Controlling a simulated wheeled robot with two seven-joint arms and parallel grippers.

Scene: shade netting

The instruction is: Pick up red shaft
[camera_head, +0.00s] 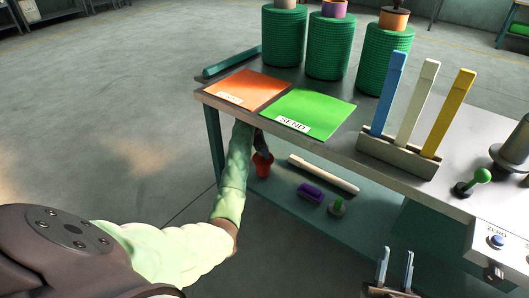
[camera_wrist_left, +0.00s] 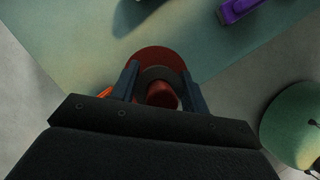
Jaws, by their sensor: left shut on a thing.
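The red shaft (camera_head: 263,168) is a small red piece with a wide round flange, low at the left end of the lower shelf, under the table top. It also shows in the left wrist view (camera_wrist_left: 161,94), between the fingers. My left gripper (camera_wrist_left: 163,92) is shut on it, with one finger on each side. In the head view the left arm reaches in under the table's left edge, and the gripper (camera_head: 262,146) is partly hidden there. My right gripper (camera_head: 395,268) is at the bottom right, its fingers apart and empty.
The lower shelf (camera_head: 280,195) also holds a pale rod (camera_head: 323,174), a purple block (camera_head: 310,193) and a green knobbed part (camera_head: 337,207). Above are orange (camera_head: 247,88) and green (camera_head: 310,110) mats, green netting rolls (camera_head: 329,45) and a rack (camera_head: 397,155). Open floor lies left.

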